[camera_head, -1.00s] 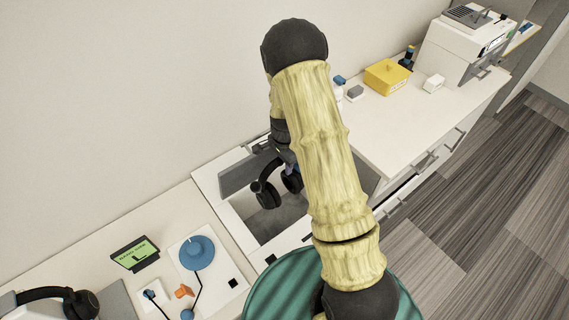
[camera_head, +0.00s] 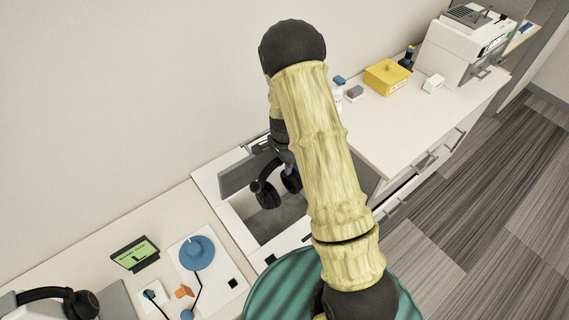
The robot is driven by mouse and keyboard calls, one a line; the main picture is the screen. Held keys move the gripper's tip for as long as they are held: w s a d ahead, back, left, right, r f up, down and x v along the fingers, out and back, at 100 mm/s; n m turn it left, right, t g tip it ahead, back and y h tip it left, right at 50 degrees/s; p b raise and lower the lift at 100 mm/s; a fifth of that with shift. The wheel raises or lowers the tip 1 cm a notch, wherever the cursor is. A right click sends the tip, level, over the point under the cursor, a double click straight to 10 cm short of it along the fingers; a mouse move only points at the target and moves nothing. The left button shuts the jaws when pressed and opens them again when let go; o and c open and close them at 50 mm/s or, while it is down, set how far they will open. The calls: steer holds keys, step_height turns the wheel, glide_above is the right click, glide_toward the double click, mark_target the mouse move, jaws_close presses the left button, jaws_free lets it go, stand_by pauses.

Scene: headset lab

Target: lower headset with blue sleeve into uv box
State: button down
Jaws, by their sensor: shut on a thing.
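A black over-ear headset (camera_head: 266,194) hangs with its ear cups down over the open UV box (camera_head: 229,217). The box is white with a grey inside, and its dark grey lid (camera_head: 240,173) stands raised at the back. My gripper (camera_head: 284,156) is shut on the headset near its band. My arm hides part of the gripper, the headset's right side and the box's right part. A small bluish patch shows by the gripper; I cannot make out the sleeve clearly. I cannot tell whether the ear cups touch the box floor.
Left of the box are a white board with a blue disc (camera_head: 197,252), a small sign (camera_head: 135,254) and another headset (camera_head: 53,297). On the right counter are a yellow box (camera_head: 387,77), small blocks and a white machine (camera_head: 461,48). A green ribbed thing (camera_head: 275,293) is in front.

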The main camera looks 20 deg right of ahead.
steer(key=shift+s+a+f, duration=0.25)
steer(key=shift+a, duration=0.15)
stand_by(1.5)
steer(key=shift+r+p, duration=0.2)
steer(key=shift+p, duration=0.1)
